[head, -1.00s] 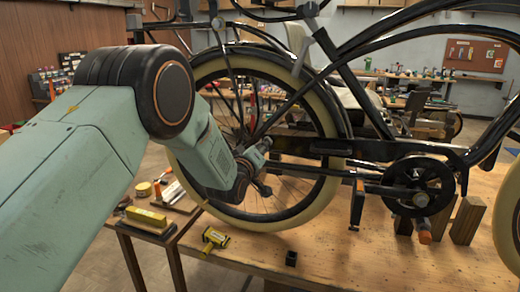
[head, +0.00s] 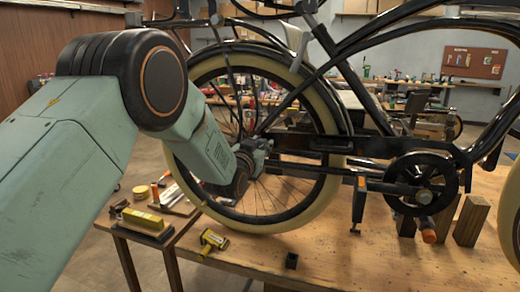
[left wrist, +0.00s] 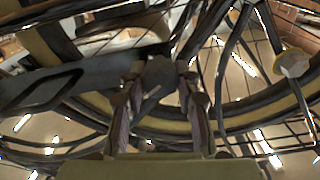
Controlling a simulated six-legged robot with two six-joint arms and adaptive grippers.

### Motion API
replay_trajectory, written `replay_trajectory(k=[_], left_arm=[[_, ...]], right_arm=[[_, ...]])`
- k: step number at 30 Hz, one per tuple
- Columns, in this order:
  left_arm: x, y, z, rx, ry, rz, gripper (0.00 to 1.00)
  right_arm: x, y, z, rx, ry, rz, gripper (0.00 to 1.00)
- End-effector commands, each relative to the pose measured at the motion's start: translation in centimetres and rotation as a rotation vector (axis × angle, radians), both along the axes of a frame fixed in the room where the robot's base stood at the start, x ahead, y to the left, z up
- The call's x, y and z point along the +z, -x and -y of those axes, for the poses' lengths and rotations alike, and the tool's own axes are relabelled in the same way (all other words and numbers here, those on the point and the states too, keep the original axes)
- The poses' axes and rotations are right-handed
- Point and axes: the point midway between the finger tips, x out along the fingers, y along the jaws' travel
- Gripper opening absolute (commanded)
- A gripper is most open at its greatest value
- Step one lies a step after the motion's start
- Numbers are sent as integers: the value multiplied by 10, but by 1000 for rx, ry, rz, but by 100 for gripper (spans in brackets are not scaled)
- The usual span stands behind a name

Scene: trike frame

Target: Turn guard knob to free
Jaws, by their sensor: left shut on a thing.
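The black trike frame with its cream-tyred rear wheel (head: 318,203) stands on a wooden workbench. My left gripper (head: 262,146) is at the wheel's hub area, near the rear end of the black chain guard (head: 325,145). In the left wrist view the two fingers of my left gripper (left wrist: 160,98) stand on either side of a small dark knob-like part (left wrist: 158,74) and are shut on it. This seems to be the guard knob. My gripper and wrist hide it in the head view, and its turn angle cannot be read. My right gripper is not in view.
A side table with a yellow block (head: 142,218) stands at left. Spokes and the black crank (head: 423,188) are close to the guard.

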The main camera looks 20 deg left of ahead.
Motion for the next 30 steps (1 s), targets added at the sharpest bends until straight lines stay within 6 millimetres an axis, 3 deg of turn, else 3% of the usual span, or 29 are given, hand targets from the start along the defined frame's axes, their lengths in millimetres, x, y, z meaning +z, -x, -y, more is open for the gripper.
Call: replay_trajectory(k=[1, 15, 30], left_arm=[[-7, 1, 1, -1, -43, -10, 0], [-8, 2, 1, -1, -444, 0, 0], [-8, 1, 1, -1, -634, 6, 0]], right_arm=[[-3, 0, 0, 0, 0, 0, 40], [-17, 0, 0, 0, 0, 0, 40], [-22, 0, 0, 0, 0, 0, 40]])
